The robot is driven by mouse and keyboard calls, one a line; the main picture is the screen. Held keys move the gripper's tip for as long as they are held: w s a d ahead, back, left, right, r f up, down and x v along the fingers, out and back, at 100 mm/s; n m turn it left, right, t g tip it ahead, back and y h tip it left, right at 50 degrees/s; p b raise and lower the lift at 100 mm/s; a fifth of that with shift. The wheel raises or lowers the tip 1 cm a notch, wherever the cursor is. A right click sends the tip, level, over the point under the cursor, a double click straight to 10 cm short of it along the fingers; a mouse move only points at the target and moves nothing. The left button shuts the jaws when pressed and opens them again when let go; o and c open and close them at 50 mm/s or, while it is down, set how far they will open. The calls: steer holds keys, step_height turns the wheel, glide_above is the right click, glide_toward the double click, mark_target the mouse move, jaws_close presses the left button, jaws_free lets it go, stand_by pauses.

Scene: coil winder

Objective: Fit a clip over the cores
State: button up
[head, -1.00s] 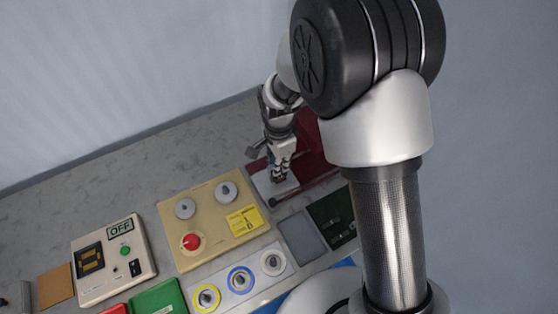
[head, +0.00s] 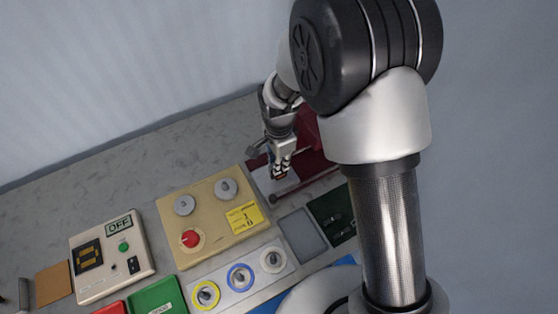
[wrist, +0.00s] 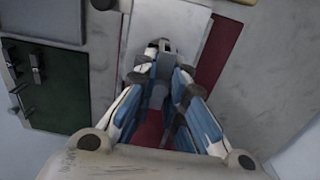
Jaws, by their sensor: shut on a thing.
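My gripper (head: 282,174) is at the end of the arm, over the white plate by the dark red stand (head: 312,160) at the back of the bench. In the wrist view, my gripper (wrist: 160,60) is shut on a small dark grey piece (wrist: 157,46), which I take to be the clip. The white plate (wrist: 182,24) lies behind the fingertips in the wrist view. I cannot make out the cores; the fingers hide the area.
A dark green tray (wrist: 68,88) holds several small dark parts. A grey pad (head: 303,235) lies beside it. A beige panel (head: 205,225) with a red knob, a row of ringed spools (head: 240,277) and a control box (head: 110,258) stand to the left. The back-left bench is clear.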

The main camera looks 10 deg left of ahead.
steer(key=shift+f+b, duration=0.35)
steer(key=shift+f, duration=0.2)
steer(key=o, duration=0.8)
steer(key=shift+c, duration=0.2)
step_height(320, 180, up, 12)
steer(key=shift+r, duration=0.1)
stand_by(0.3)
